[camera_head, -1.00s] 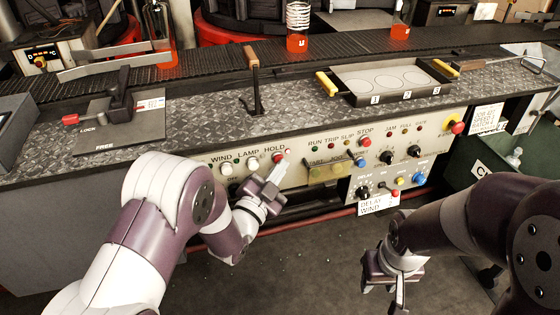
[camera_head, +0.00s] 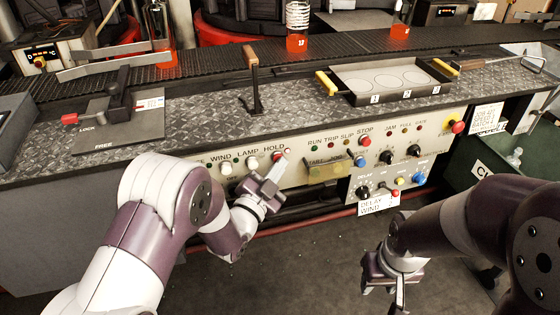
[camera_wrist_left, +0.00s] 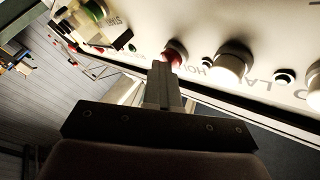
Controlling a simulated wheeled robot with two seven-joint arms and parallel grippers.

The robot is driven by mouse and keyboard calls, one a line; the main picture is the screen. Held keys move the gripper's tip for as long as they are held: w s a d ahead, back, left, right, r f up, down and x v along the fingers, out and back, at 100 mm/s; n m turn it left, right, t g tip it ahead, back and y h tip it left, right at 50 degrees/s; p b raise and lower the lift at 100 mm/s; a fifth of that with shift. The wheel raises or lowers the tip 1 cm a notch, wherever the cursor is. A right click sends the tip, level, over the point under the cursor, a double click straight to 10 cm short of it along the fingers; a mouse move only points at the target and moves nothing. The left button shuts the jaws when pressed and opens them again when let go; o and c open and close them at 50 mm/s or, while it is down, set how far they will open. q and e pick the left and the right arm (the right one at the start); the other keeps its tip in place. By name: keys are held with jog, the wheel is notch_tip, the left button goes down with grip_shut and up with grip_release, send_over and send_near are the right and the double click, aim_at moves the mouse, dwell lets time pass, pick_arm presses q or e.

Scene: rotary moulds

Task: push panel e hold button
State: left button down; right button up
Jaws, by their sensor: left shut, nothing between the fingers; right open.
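The hold button (camera_head: 277,157) is a red button under the HOLD label on the pale control panel (camera_head: 300,172). In the left wrist view the red button (camera_wrist_left: 175,50) stands just beyond my fingertips; I cannot tell whether they touch. My left gripper (camera_head: 276,169) is shut and empty, pointing up at the panel just below the button. Its closed fingers (camera_wrist_left: 161,72) partly cover the button's lower edge in the wrist view. My right gripper (camera_head: 390,292) is open and low in front of the bench, away from the panel.
A white lamp button (camera_head: 252,162) and a white wind button (camera_head: 226,169) sit left of the red one. A yellow-covered start and jog area (camera_head: 325,172) lies to the right. A lower panel has a delay knob (camera_head: 363,193). A red rail (camera_head: 310,218) runs below.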

pick_arm(q)
jog(key=shift+r, duration=0.1)
jog(key=s, duration=0.2)
jog(key=s+d, duration=0.1)
jog(key=s, duration=0.2)
jog(key=shift+s+d, duration=0.3)
jog(key=shift+d, duration=0.05)
